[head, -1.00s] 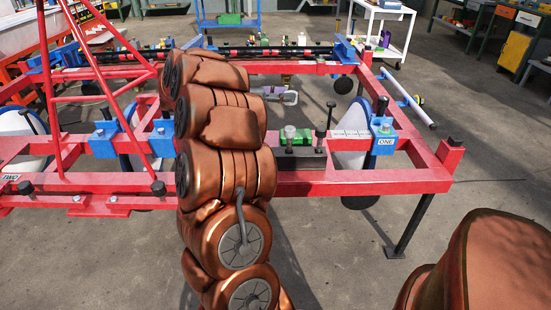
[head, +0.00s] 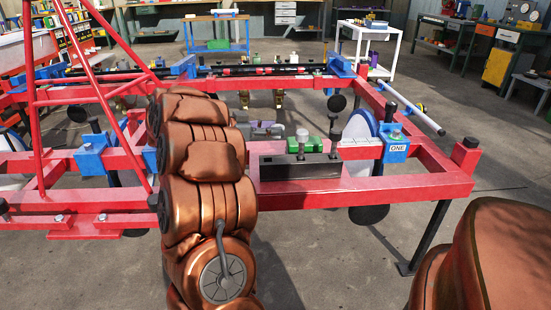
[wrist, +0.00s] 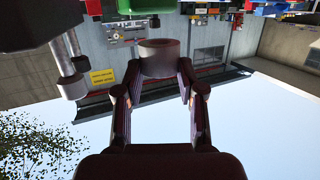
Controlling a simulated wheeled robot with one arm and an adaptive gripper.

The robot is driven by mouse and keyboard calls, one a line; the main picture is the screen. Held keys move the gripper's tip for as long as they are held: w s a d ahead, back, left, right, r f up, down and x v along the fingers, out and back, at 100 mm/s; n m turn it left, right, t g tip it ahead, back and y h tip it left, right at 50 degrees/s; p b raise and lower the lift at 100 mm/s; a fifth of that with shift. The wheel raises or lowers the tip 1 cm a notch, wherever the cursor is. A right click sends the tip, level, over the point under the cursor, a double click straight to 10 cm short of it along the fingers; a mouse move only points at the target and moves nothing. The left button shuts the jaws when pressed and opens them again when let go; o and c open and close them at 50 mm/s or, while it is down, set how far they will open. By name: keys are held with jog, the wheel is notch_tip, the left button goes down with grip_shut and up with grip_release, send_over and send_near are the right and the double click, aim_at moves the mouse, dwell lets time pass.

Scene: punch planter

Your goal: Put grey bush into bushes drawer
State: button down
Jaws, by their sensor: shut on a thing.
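A grey bush (wrist: 160,52), a short thick ring-like cylinder, sits between the two fingertips of my gripper (wrist: 159,72) in the wrist view. The fingers are closed on its sides and it is clear of any surface. In the head view my copper arm hides the gripper and the bush. No drawer labelled for bushes can be made out. A small cabinet with drawers (head: 285,14) stands at the back, and a workbench with orange and white drawer fronts (head: 497,34) stands at the far right.
A red planter frame (head: 400,187) with a blue block marked ONE (head: 396,148) fills the space before me. A black holder (head: 300,166) with upright pins sits on it. A white trolley (head: 366,32) and blue table (head: 216,44) stand behind.

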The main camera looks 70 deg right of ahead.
notch_tip(320, 180, down, 7)
jog(key=b, duration=0.3)
jog(key=shift+f, duration=0.15)
jog(key=c, duration=1)
grip_release()
jog(key=shift+f, duration=0.1)
